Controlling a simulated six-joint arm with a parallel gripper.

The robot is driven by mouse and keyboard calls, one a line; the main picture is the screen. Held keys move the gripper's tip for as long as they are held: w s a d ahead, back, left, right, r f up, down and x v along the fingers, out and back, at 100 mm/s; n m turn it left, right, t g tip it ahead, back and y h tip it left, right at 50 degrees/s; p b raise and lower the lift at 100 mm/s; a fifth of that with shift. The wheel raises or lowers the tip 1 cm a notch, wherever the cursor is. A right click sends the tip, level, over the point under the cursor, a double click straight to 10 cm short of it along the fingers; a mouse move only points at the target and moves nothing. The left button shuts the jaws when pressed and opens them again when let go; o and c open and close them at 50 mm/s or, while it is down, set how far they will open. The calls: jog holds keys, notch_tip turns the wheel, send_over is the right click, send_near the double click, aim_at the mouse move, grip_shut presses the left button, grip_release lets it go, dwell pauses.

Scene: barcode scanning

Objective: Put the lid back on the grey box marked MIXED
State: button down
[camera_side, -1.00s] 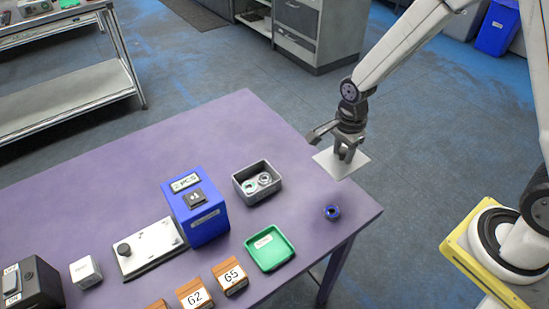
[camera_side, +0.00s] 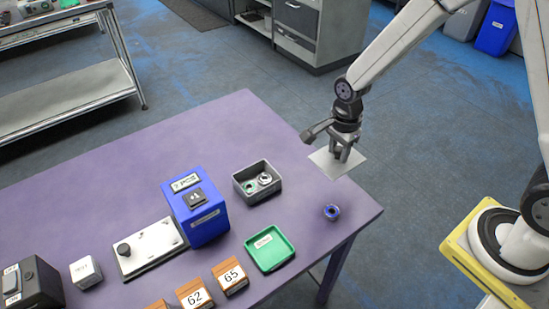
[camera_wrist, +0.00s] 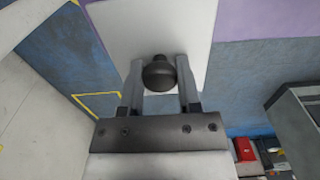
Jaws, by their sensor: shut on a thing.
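My gripper (camera_side: 343,155) is shut on the lid (camera_side: 328,166), a flat pale grey square plate. In the wrist view the lid (camera_wrist: 190,35) has a round dark knob (camera_wrist: 158,73) between the two fingers of my gripper (camera_wrist: 160,80). The lid is held in the air near the table's right edge. The open grey box (camera_side: 240,187) stands on the table to the left of and below the lid in the side view. It holds a few small round parts, one greenish and one whitish. No MIXED marking is readable on it.
A purple table (camera_side: 130,195) carries a blue box (camera_side: 212,222), a green tray (camera_side: 292,252), a blue ring (camera_side: 331,212), orange-brown blocks (camera_side: 230,278), a white plate with a black knob (camera_side: 160,252) and a dark device (camera_side: 35,285).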

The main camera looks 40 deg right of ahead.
jog(key=w+a+f, duration=0.1)
jog(key=w+a, duration=1.1)
jog(key=a, duration=0.3)
jog(key=shift+w+a+f, duration=0.2)
jog(key=shift+w, duration=0.2)
jog(key=shift+f, duration=0.2)
jog(key=shift+f, duration=2.85)
jog(key=shift+f, duration=0.3)
dwell(0.3)
grip_release()
